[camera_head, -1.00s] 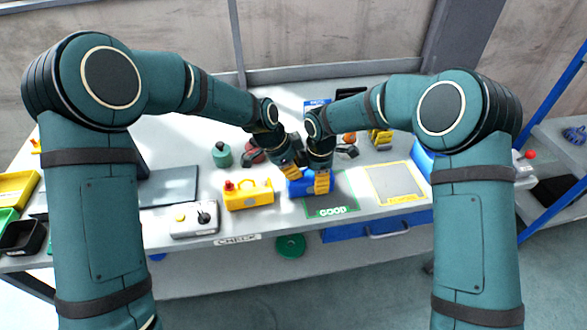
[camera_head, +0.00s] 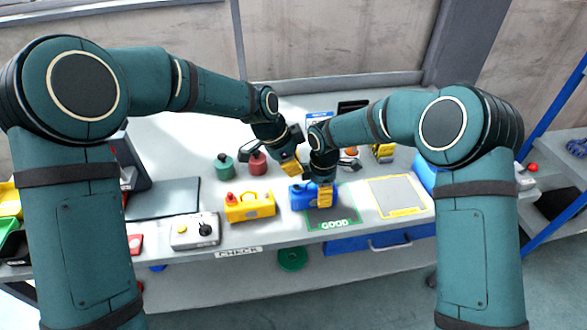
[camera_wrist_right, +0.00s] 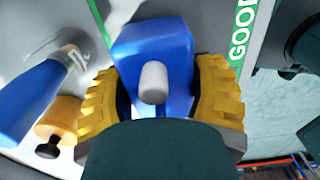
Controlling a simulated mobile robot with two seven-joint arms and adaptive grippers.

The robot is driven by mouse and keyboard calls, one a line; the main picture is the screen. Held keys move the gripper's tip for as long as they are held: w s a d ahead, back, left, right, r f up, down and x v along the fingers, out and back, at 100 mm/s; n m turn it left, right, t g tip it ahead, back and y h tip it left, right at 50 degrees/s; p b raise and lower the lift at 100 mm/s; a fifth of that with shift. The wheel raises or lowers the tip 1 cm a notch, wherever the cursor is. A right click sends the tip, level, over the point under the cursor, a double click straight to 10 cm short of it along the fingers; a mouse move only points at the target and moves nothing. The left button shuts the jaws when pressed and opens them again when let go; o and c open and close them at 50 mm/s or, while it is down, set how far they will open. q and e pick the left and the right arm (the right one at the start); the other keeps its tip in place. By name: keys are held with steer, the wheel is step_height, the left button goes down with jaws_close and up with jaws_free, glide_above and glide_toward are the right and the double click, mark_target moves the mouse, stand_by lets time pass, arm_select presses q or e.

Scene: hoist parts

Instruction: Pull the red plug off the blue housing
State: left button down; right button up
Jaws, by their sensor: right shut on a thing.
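The blue housing (camera_head: 299,198) sits at the left edge of the green-outlined GOOD area. My right gripper (camera_head: 325,194) is shut on it. In the right wrist view the yellow fingers of my right gripper (camera_wrist_right: 160,98) are on both sides of the blue housing (camera_wrist_right: 180,45), and a pale grey stub (camera_wrist_right: 153,83) stands out from it. I see no red plug on the housing in either view. My left gripper (camera_head: 290,168) is up and to the left of the housing, apart from it. Its finger opening is too small to judge.
A yellow housing (camera_head: 262,207) with a red knob stands to the left. Behind it are a red part (camera_head: 257,163) and a green part (camera_head: 224,166). A grey control box (camera_head: 193,231) is near the front edge. The yellow-outlined area (camera_head: 398,193) is empty.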

arm_select(q)
steer(key=shift+d+r, duration=0.3)
steer(key=shift+d, duration=0.3)
arm_select(e)
steer(key=shift+s+a, duration=0.2)
steer(key=shift+a, duration=0.3)
arm_select(q)
steer(key=shift+s+f, duration=0.1)
arm_select(e)
steer(key=o, duration=1.4)
steer(key=shift+r, duration=0.1)
